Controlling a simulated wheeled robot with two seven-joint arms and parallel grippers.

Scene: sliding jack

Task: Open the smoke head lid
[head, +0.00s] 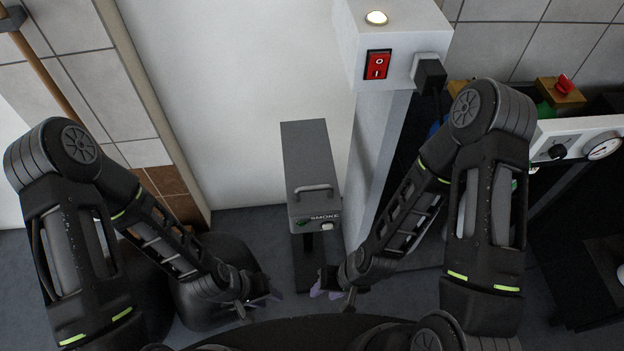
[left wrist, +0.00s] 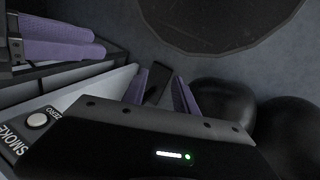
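The smoke head (head: 306,150) is a grey box on a dark stand, left of the white column in the head view. Its lid is down, with a bar handle (head: 314,188) near the front edge. The front face carries the word SMOKE and a white button (head: 327,226), which also shows in the left wrist view (left wrist: 36,120). My left gripper (head: 262,298) is below and left of the box, open and empty; its purple fingers show in the left wrist view (left wrist: 162,92). My right gripper (head: 332,292) is below the box, slightly right, apparently open and empty. Neither touches the handle.
The white column (head: 372,150) with a red switch (head: 378,65) and black plug (head: 430,74) stands close right of the smoke head. A white wall is behind. A bench with a gauge (head: 603,146) is at far right. Space above the lid is clear.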

